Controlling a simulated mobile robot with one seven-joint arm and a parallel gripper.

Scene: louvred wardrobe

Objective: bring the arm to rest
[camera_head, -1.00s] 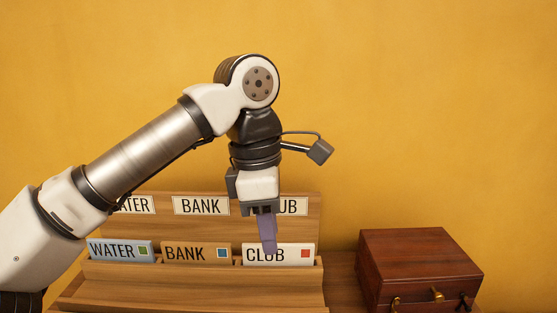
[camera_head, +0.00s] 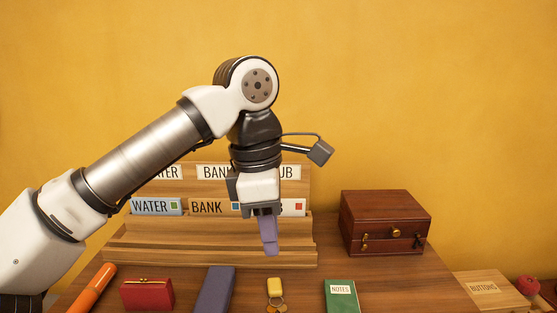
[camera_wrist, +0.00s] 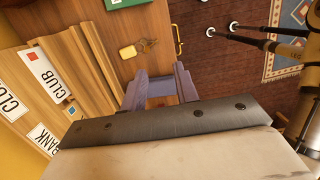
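My gripper (camera_head: 270,250) hangs downward at the end of my bent arm, in front of the wooden card rack in the head view. Its purple-grey fingers look like one from the side there. In the wrist view the two fingers (camera_wrist: 160,70) stand apart with nothing between them, so it is open and empty. The rack (camera_head: 200,252) holds cards marked WATER (camera_head: 152,207), BANK (camera_head: 207,208) and CLUB (camera_wrist: 48,75). In the head view my gripper hides most of the CLUB card.
A red purse (camera_head: 147,295), an orange stick (camera_head: 92,290), a purple case (camera_head: 213,290), yellow-tagged keys (camera_head: 275,287) and a green notes book (camera_head: 340,298) lie along the desk's front. A dark wooden box (camera_head: 385,222) stands right of the rack. A BUTTONS box (camera_head: 485,288) is farther right.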

